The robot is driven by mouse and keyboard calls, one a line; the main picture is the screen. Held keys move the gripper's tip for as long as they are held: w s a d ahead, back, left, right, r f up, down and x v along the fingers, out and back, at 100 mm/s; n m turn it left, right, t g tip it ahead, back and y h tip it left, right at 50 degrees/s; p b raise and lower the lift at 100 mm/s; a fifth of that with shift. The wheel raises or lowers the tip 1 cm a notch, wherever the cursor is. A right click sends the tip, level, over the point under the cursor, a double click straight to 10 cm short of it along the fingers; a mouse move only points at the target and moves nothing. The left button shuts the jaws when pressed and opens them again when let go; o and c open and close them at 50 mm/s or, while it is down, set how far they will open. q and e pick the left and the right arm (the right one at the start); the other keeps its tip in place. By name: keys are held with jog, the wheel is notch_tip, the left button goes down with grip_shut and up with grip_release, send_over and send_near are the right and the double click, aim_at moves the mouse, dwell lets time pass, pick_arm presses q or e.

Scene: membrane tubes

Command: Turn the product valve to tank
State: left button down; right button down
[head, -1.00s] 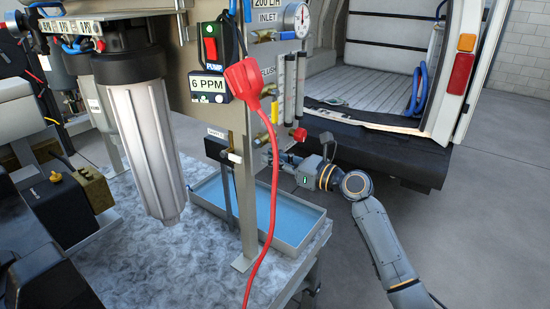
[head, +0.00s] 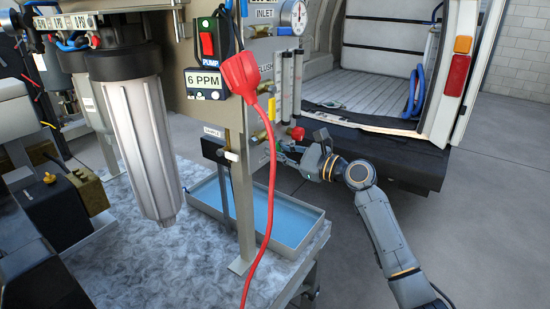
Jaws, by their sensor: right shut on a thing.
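My right gripper (head: 283,150) is at the right edge of the grey upright panel, just below a red-knobbed valve (head: 296,132). Its jaws are shut on a small part there, which appears to be the product valve's handle; the fingers and panel edge largely hide it, so its angle and markings cannot be read. A brass fitting (head: 258,136) sits on the panel just left of the fingers. My left gripper is not in view.
A red plug (head: 241,76) with a hanging cord is in front of the panel. A shallow tray of blue water (head: 312,222) stands below. A white filter housing (head: 142,150) hangs at left. An open van (head: 400,150) is behind; floor at right is clear.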

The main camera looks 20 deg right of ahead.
jog(key=n, duration=0.1)
jog(key=n+b, duration=0.1)
jog(key=d+n, duration=0.1)
jog(key=shift+w+r+n+b, duration=0.4)
jog(key=shift+w+d+r+n+b, duration=0.15)
jog(key=shift+r+n+b, duration=0.45)
jog(key=shift+n, duration=0.8)
jog(key=shift+w+d+r+n+b, duration=0.15)
jog(key=shift+r+n+b, duration=0.45)
jog(key=shift+n, duration=0.8)
jog(key=shift+w+d+r+n+b, duration=0.15)
jog(key=shift+r+n+b, duration=0.45)
jog(key=shift+n, duration=0.8)
jog(key=shift+s+f, duration=0.1)
jog(key=c, duration=1.3)
grip_release()
